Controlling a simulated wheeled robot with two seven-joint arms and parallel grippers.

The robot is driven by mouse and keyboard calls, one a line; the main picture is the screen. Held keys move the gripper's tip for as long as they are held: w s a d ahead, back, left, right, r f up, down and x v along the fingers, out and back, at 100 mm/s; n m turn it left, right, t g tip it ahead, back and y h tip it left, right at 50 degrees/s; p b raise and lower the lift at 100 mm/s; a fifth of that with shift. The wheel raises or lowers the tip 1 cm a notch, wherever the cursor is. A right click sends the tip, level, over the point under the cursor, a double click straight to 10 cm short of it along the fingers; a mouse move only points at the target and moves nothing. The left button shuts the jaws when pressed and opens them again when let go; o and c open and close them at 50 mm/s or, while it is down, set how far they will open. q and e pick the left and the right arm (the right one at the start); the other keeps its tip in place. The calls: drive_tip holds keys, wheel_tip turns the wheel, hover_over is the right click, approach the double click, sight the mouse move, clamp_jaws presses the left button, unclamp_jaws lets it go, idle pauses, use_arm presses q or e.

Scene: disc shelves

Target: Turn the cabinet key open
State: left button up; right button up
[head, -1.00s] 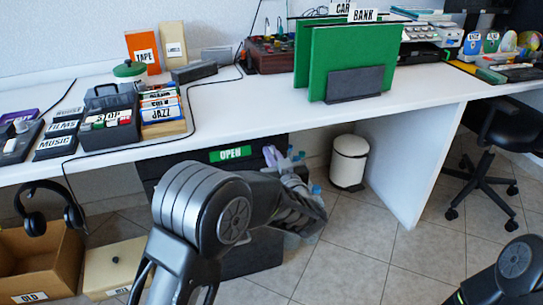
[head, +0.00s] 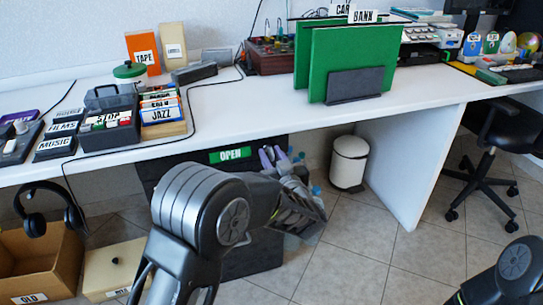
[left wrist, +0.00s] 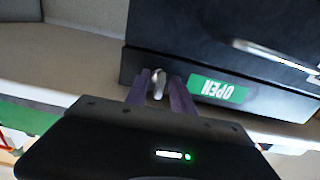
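The black cabinet (head: 250,262) stands under the white desk, with a green OPEN label (head: 230,155) on its upper front. In the left wrist view the label (left wrist: 218,89) appears upside down next to a small silver key (left wrist: 158,84) at the dark cabinet face (left wrist: 200,62). My left gripper (head: 269,158) is at the cabinet's upper right in the head view. Its two purple fingers (left wrist: 159,92) stand either side of the key, with visible gaps; contact cannot be told. The key is hidden in the head view. My right gripper is out of view; only part of my right arm shows at lower right.
The desk (head: 240,105) overhangs the cabinet and carries green folders (head: 345,55) and a disc rack (head: 162,128). A white bin (head: 349,163) stands right of the cabinet. A cardboard box (head: 40,262) is at lower left.

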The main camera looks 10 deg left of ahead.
use_arm(q)
drive_tip(key=shift+s+d+r, duration=0.1)
drive_tip(key=shift+s+d, duration=0.15)
drive_tip(key=shift+s, duration=0.1)
drive_tip(key=p+v, duration=0.2)
drive_tip(key=v, duration=0.5)
